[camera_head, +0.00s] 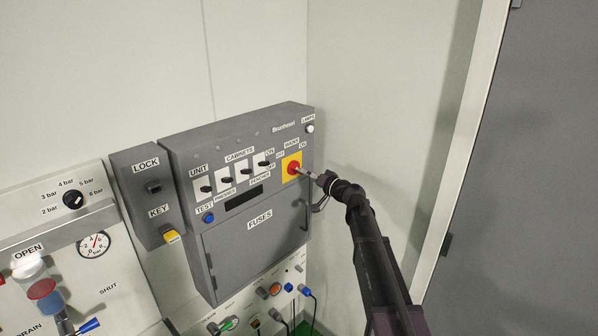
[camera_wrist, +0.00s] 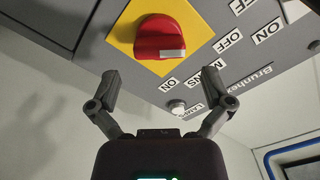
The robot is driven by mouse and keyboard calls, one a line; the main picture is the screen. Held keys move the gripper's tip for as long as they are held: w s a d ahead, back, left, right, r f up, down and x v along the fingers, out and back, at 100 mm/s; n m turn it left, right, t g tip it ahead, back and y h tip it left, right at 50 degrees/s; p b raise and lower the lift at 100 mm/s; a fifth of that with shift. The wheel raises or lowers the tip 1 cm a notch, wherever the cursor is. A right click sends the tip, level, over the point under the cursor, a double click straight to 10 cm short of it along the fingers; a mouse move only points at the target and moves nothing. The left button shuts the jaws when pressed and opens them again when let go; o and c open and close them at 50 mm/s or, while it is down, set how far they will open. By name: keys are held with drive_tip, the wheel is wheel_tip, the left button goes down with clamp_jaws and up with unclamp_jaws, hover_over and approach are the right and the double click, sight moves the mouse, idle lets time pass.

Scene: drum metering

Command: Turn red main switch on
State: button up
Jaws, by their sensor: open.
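The red main switch (camera_head: 293,168) sits on a yellow plate at the right of the grey electrical panel, beside the labels MAINS, OFF and ON. In the wrist view the red knob (camera_wrist: 160,40) shows close up, with a white mark on its rim at the lower right. My gripper (camera_head: 310,177) is just right of the switch in the head view. In the wrist view my gripper (camera_wrist: 160,80) is open, its two fingers spread below the knob with nothing between them. The fingertips look apart from the knob; the exact distance cannot be told.
The grey panel (camera_head: 235,255) carries several black switches, a blue TEST button (camera_head: 208,217) and a white LAMPS indicator (camera_head: 310,129). A LOCK/KEY box (camera_head: 147,210) stands left, connectors and cables below. The white wall (camera_head: 380,110) right of the panel is bare.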

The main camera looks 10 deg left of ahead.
sight(298, 170)
drive_tip(key=shift+x, duration=2.55)
drive_tip(key=shift+c, duration=0.2)
